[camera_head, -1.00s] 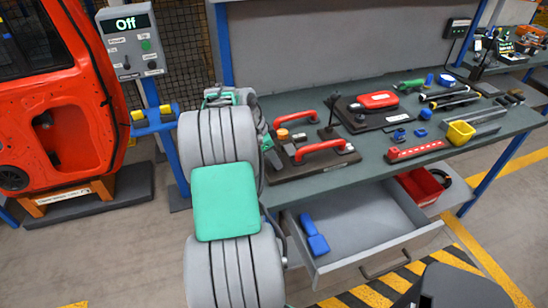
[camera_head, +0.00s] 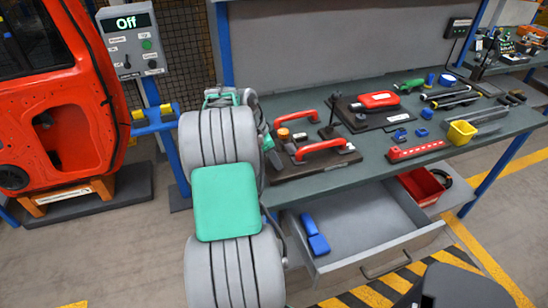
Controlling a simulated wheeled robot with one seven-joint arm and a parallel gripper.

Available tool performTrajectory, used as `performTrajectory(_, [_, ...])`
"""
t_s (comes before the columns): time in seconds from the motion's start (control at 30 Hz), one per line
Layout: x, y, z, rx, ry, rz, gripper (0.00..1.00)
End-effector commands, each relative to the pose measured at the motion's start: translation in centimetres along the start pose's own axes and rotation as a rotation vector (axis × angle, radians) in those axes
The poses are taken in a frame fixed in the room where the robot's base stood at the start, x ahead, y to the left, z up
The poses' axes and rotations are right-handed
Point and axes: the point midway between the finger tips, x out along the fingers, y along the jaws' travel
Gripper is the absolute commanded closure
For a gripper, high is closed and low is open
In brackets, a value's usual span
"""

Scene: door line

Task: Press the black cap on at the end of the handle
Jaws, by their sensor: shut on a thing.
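Two red handles stand on a dark board (camera_head: 300,169) on the bench, a front handle (camera_head: 324,146) and a rear handle (camera_head: 296,117). The front handle has dark feet at its ends. My gripper (camera_head: 277,156) shows only in part, past the right side of my grey arm, close to the left end of the front handle. It is shut on a small dark piece, likely the black cap (camera_head: 289,148). The picture is too small to tell whether the cap touches the handle. My arm hides much of the gripper.
An orange-topped part (camera_head: 283,133) and a dark upright lever (camera_head: 331,113) stand by the handles. An open drawer (camera_head: 365,220) juts out below.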

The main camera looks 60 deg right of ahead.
Motion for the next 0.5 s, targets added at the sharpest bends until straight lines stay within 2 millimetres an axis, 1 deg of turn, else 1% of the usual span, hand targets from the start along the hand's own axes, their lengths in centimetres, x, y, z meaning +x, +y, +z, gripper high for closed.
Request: performTrajectory(0.5, [0.63,0.0,0.26,0.0,0.0,0.0,0.94])
